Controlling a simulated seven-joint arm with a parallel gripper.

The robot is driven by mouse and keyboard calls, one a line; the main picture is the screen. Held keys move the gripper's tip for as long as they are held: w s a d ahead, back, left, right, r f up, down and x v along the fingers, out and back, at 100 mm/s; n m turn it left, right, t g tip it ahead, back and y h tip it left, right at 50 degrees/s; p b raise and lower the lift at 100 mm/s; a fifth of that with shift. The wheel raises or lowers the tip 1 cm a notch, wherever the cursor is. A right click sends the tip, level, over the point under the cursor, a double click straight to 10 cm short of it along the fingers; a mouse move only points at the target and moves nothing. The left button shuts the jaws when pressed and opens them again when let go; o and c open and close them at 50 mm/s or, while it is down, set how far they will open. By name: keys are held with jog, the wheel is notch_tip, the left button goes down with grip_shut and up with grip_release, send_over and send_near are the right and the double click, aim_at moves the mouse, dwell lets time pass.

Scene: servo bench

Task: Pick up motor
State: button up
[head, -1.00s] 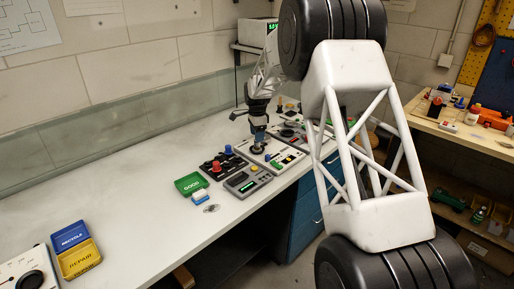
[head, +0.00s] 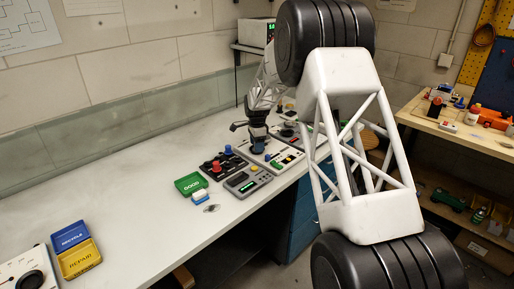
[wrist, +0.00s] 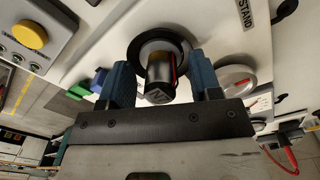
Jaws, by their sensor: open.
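The motor (wrist: 161,84) is a dark, short cylinder with a light mark on its end. In the wrist view it sits in a round black holder (wrist: 141,49) on a pale panel marked STAND. My gripper (wrist: 163,76) is open, with one blue finger on each side of the motor; a narrow gap shows by each finger. In the head view my gripper (head: 257,143) points down at the panel (head: 272,156) on the bench, and I cannot make out the motor there.
A yellow button (wrist: 30,35) and a grey dial (wrist: 237,81) flank the motor in the wrist view. A red-knobbed dark panel (head: 222,163), a grey meter box (head: 247,182) and a green GOOD tray (head: 190,184) stand nearby. The bench's left middle (head: 120,195) is clear.

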jog(key=c, duration=1)
jog(key=shift+c, duration=0.2)
jog(key=shift+r, duration=0.1)
jog(key=shift+r, duration=0.85)
jog(key=shift+s+r, duration=0.15)
jog(key=shift+r, duration=0.75)
jog(key=s+d, duration=0.1)
jog(key=s, duration=0.4)
jog(key=s+d, duration=0.1)
jog(key=s, duration=0.4)
jog(key=s+d+r, duration=0.1)
jog(key=s, duration=0.4)
jog(key=shift+s+r, duration=0.1)
jog(key=shift+s, duration=0.1)
